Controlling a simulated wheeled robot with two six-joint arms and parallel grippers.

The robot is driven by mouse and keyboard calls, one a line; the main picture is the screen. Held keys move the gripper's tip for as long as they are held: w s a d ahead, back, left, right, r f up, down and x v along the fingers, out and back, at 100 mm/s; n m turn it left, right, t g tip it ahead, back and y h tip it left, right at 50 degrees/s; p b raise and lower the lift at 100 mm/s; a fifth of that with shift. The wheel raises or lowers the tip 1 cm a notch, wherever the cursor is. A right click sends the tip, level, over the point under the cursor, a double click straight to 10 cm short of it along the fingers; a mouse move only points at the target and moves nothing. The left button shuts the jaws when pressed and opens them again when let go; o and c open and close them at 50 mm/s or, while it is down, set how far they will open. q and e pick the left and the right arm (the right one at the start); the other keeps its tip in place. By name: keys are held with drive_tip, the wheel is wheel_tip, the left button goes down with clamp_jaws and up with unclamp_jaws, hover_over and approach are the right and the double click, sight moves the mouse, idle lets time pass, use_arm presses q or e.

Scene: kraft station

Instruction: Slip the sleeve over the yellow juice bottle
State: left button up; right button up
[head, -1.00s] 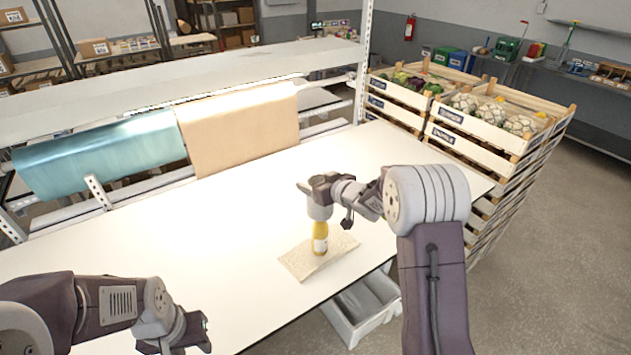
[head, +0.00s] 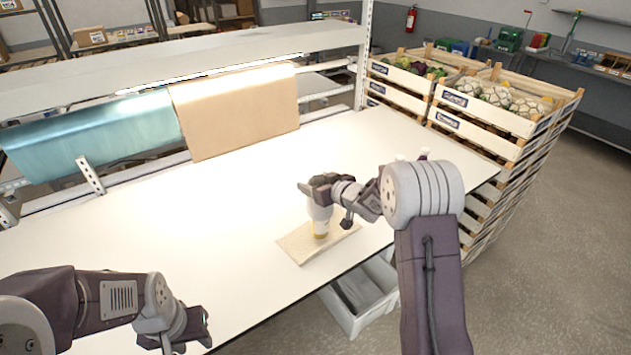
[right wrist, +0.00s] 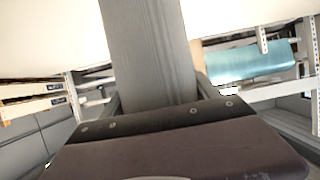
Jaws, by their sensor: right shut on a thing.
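The yellow juice bottle (head: 320,236) stands upright on a tan board (head: 296,246) on the white table. Only a low band of it shows in the head view; the rest is hidden. The pale grey sleeve (head: 319,212) is around the bottle's upper part and covers most of it. My right gripper (head: 312,190) is shut on the sleeve at its top. The sleeve fills the upper middle of the right wrist view (right wrist: 150,55). My left gripper (head: 200,325) is low at the left, over the table's front and far from the bottle; its jaw opening is unclear.
A grey-white bin (head: 358,300) is below the table's front edge. Wooden crates (head: 470,125) with produce stand at the right. Teal (head: 90,135) and tan (head: 235,110) sheets hang at the back. Small white tops (head: 424,152) show behind my right arm. The table's left and middle are clear.

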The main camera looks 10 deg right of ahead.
drive_tip(key=shift+f+b, duration=2.7)
drive_tip(key=shift+f, duration=1)
drive_tip(key=o, duration=0.9)
drive_tip(key=shift+c, duration=0.2)
drive_tip(key=v, duration=0.9)
drive_tip(key=shift+b, duration=0.45)
